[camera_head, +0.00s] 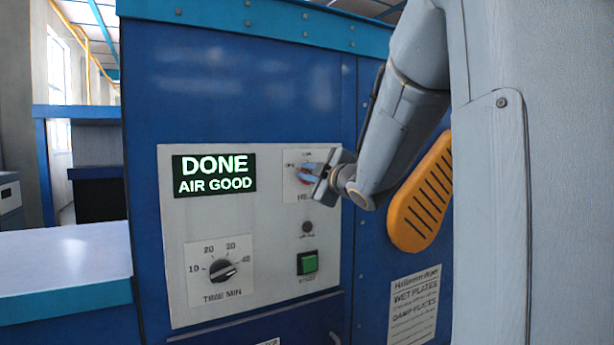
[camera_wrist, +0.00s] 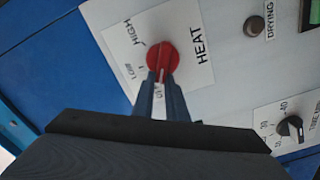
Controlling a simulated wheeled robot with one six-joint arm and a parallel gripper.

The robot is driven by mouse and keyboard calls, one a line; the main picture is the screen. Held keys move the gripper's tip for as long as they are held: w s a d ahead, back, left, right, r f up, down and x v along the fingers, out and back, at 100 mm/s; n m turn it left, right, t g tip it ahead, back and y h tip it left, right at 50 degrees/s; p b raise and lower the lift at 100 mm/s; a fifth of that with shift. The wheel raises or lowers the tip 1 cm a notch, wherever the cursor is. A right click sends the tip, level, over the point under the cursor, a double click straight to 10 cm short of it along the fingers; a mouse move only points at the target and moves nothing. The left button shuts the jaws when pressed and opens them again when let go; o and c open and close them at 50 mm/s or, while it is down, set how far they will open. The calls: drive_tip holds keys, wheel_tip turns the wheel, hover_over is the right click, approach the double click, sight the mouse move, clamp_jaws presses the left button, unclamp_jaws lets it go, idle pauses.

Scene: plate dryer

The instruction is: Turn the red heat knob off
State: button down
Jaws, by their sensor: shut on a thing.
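The red heat knob (camera_wrist: 162,55) sits on a white plate marked HEAT, LOW and HIGH in the wrist view. My gripper (camera_wrist: 167,82) is shut on the knob, with one finger on each side of it. The knob's white mark points down between my fingers, toward a partly hidden label that seems to read OFF. In the head view my gripper (camera_head: 318,175) is at the heat plate (camera_head: 291,190) and hides most of the knob.
The display (camera_head: 214,174) reads DONE, AIR GOOD. A black time knob (camera_head: 222,270) is at the lower left of the panel. A green start button (camera_head: 307,263) and a small dark drying lamp (camera_head: 307,227) lie below the heat plate. A bare counter (camera_head: 60,262) is at left.

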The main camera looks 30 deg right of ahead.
drive_tip(key=c, duration=1.8)
unclamp_jaws()
drive_tip(key=shift+o, duration=0.2)
drive_tip(key=s, duration=0.7)
drive_tip(key=shift+s+d+b, duration=0.15)
drive_tip(key=shift+s+b, duration=0.25)
